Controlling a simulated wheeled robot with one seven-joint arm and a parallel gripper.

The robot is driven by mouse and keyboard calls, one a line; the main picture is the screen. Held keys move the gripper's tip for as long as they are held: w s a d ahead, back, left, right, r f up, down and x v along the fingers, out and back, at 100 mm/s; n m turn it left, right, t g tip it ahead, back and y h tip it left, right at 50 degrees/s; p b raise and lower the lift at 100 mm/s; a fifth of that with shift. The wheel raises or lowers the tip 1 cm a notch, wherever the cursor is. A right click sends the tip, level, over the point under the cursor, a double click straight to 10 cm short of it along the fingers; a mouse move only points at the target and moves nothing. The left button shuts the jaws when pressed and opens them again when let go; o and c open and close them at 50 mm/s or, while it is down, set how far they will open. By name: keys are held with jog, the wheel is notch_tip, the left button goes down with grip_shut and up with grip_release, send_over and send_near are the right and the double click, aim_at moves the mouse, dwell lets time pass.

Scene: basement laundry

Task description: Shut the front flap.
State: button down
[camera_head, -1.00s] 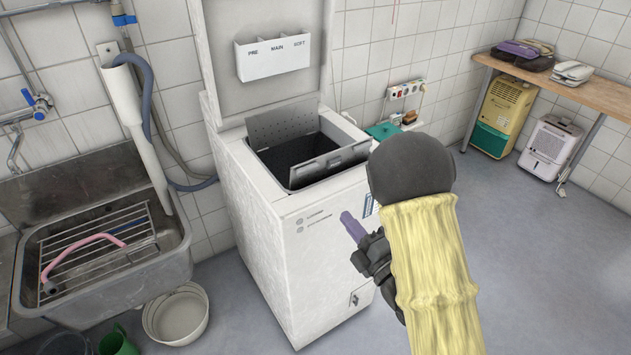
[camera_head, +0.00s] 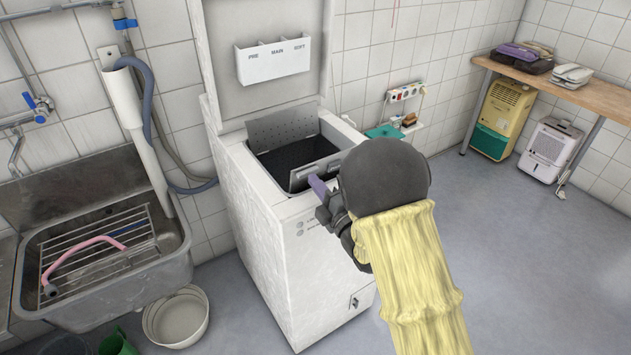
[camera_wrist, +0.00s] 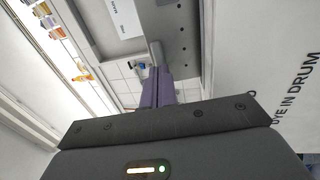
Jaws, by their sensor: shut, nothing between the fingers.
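The top-loading washing machine (camera_head: 270,240) stands with its lid (camera_head: 262,50) raised. In its top opening, the perforated rear flap (camera_head: 283,130) stands up at the back. The front flap (camera_head: 308,174) slants up along the front edge, its right part hidden by my arm. My gripper (camera_head: 317,184) is shut and empty, its purple fingertips at the front flap's near side. I cannot tell if they touch it. In the wrist view, the purple fingers (camera_wrist: 158,88) are together, close to a grey metal piece; a perforated grey panel (camera_wrist: 180,40) lies beyond.
A metal sink (camera_head: 100,255) with a rack and pink hose is at the left. A pale basin (camera_head: 177,318) sits on the floor by the machine. A wall shelf (camera_head: 403,128) is behind my arm. The floor at the right is open before the wooden bench (camera_head: 570,88).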

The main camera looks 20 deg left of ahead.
jog(key=shift+w+a, duration=0.3)
jog(key=shift+a, duration=0.05)
jog(key=shift+r+p, duration=0.25)
jog(key=shift+p, duration=0.05)
